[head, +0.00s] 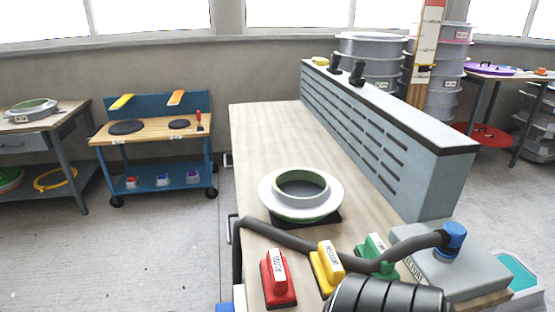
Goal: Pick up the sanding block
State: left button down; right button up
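Three handled blocks with white labels stand in a row at the near end of the bench: a red block (279,281), a yellow block (326,268) and a green block (376,253). They look like sanding blocks, but I cannot tell which one the task means. The labels are too small to read surely. A grey hose runs behind the red block and close by the yellow and green ones, partly covering the green one. Neither of my grippers is in view.
A round white mould (265,195) sits on the wooden bench (275,130). A slotted grey wall (420,165) lines the bench's right side. The hose (285,238) ends at a blue fitting (455,236) on a grey box. A black ribbed cylinder (390,298) fills the bottom foreground.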

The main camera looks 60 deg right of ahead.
aim_at(279, 293)
jog(key=z, duration=1.85)
jog(key=k+l+u, duration=0.25)
jog(key=l+u, duration=0.25)
jog(key=k+l, duration=0.05)
jog(key=l, duration=0.05)
